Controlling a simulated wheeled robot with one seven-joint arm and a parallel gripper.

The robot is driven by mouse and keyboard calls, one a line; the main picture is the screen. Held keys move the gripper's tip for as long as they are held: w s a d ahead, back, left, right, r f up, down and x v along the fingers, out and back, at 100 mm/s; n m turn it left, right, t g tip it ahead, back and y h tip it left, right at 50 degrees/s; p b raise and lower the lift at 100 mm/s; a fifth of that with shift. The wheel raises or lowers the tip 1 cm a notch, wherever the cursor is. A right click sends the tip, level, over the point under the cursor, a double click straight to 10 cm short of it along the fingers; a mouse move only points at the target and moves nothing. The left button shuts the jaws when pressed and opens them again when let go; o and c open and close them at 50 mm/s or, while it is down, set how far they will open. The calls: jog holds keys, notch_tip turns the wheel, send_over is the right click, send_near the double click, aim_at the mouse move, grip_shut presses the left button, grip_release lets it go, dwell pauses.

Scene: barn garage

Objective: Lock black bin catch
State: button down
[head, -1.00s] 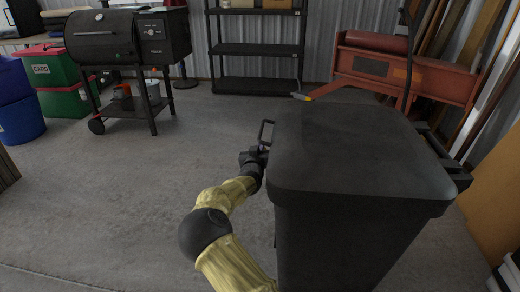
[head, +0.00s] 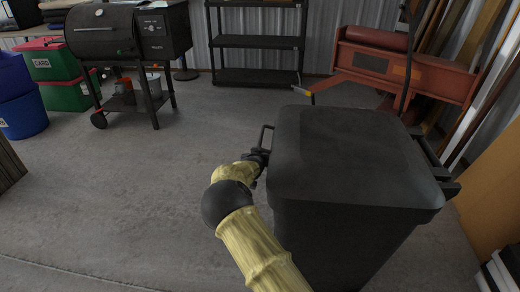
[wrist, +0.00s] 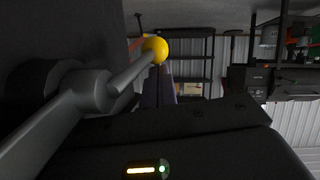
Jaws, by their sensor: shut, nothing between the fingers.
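The black bin (head: 350,160) stands upright at the right in the head view with its lid down. A dark looped bar (head: 264,134) juts from its left side. My gripper (head: 258,160) is beside that side, just below the loop, with the fingertips too dark to make out there. In the wrist view a grey lever (wrist: 88,96) with a yellow ball end (wrist: 155,49) stands out from a dark surface at the left, seemingly the bin's catch. My gripper (wrist: 157,88) is shut and empty close to the lever; whether it touches it I cannot tell.
A red machine (head: 405,70) stands behind the bin, and a black shelf (head: 258,42) is at the back wall. A black grill (head: 125,35) and coloured bins (head: 60,75) are at the left. The concrete floor (head: 120,190) left of the bin is clear.

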jog(key=shift+s, duration=0.1)
jog(key=p+v, duration=0.4)
jog(key=v, duration=1.3)
jog(key=shift+r, duration=0.15)
